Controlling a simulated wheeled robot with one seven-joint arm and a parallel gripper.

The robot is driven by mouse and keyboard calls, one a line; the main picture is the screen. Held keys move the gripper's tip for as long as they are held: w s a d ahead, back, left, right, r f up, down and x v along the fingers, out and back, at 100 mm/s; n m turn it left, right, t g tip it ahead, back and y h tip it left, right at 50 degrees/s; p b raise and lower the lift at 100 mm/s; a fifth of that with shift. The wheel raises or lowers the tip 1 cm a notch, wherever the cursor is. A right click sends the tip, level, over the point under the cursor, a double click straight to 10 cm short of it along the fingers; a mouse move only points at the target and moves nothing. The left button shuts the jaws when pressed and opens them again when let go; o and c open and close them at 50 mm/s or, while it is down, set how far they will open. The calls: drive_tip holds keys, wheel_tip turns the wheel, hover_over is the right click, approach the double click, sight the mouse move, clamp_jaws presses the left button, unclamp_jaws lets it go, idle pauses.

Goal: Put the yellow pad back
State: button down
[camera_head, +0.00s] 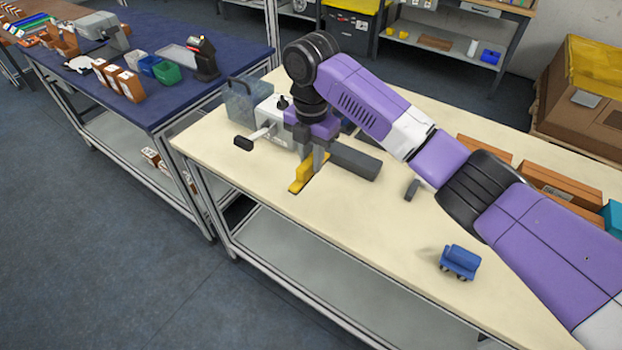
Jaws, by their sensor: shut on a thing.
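The yellow pad (303,173) is at the left part of the cream table, just below my gripper (311,158). It shows an upright block with a flat yellow strip at its foot; I cannot tell whether the two are one piece. My gripper points down and is shut on the yellow pad, with its fingers partly hiding it. I cannot tell whether the pad touches the tabletop.
A white machine with a handle (272,126) and a clear box (241,103) stand behind left of my gripper. A dark grey bar (355,161) lies close on its right. A blue toy truck (459,261) is at the front right. The table's (257,188) front left is clear.

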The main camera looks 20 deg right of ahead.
sight(311, 158)
drive_tip(key=shift+f+p, duration=0.35)
drive_tip(key=shift+f, duration=3.45)
drive_tip(key=shift+f, duration=0.15)
drive_tip(key=c, duration=1.3)
unclamp_jaws()
drive_tip(key=shift+o, duration=0.2)
wheel_tip(311, 158, up, 12)
drive_tip(key=shift+r+b, duration=0.2)
drive_tip(key=shift+b, duration=0.8)
